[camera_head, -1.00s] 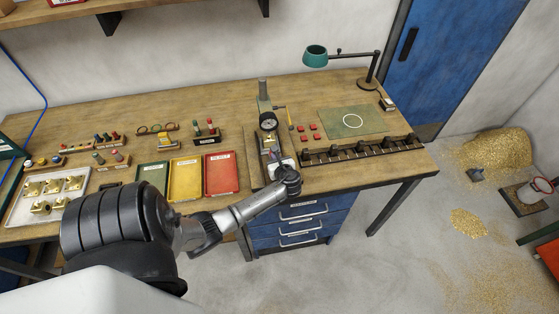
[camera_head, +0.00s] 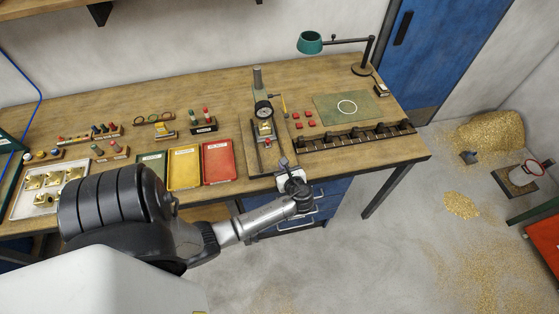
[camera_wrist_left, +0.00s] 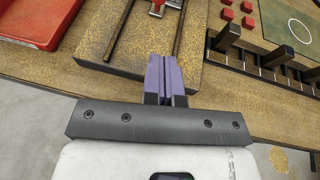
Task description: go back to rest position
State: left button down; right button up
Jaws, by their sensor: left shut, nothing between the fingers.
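My left arm comes in from the lower left in the head view. My left gripper (camera_head: 284,163) is at the front edge of the workbench (camera_head: 345,177), just in front of the drill press (camera_head: 262,105). In the left wrist view its two purple fingers (camera_wrist_left: 166,78) are together with nothing between them. They point toward the press base plate (camera_wrist_left: 140,40); whether they touch it I cannot tell. A small brass piece (camera_head: 265,128) shows at the press below the dial. My right gripper is not in view.
Green, yellow (camera_head: 184,168) and red (camera_head: 219,162) trays lie left of the press. A black slotted rack (camera_head: 355,137), red blocks (camera_head: 303,120) and a green mat (camera_head: 347,107) lie to its right. Open floor (camera_head: 390,240) lies in front of the bench.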

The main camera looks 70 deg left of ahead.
pick_arm(q)
jog(key=shift+d+r, duration=0.2)
jog(key=shift+d, duration=0.3)
